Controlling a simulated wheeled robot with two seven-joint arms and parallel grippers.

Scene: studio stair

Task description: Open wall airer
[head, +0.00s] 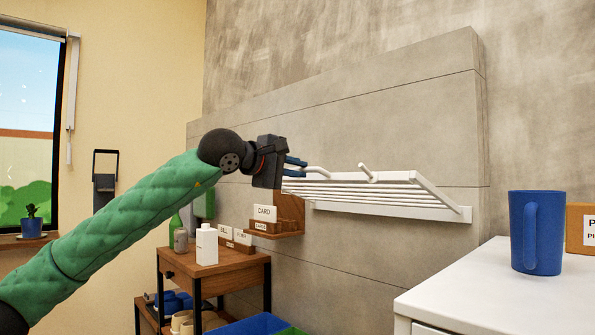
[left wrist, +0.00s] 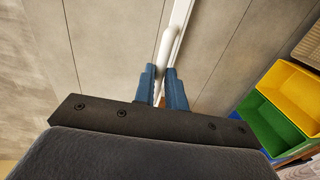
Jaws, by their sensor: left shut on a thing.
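The white wall airer (head: 432,190) is fixed to the grey panelled wall. Its slatted rack stands out from the wall, close to level, with two short pegs on the outer side. My left gripper (head: 296,166) is at the airer's left end. Its blue fingers are shut on a white peg (left wrist: 166,50) of the airer, which shows between the fingertips in the left wrist view (left wrist: 162,88). The airer's far left end is partly hidden behind the gripper. My right gripper is in neither view.
A white cabinet (head: 500,285) with a blue mug (head: 538,235) stands at the right. A wooden shelf (head: 290,215) with a card sign is below the airer's left end. A side table (head: 215,267) with bottles stands lower left. Coloured bins (left wrist: 282,85) are beneath.

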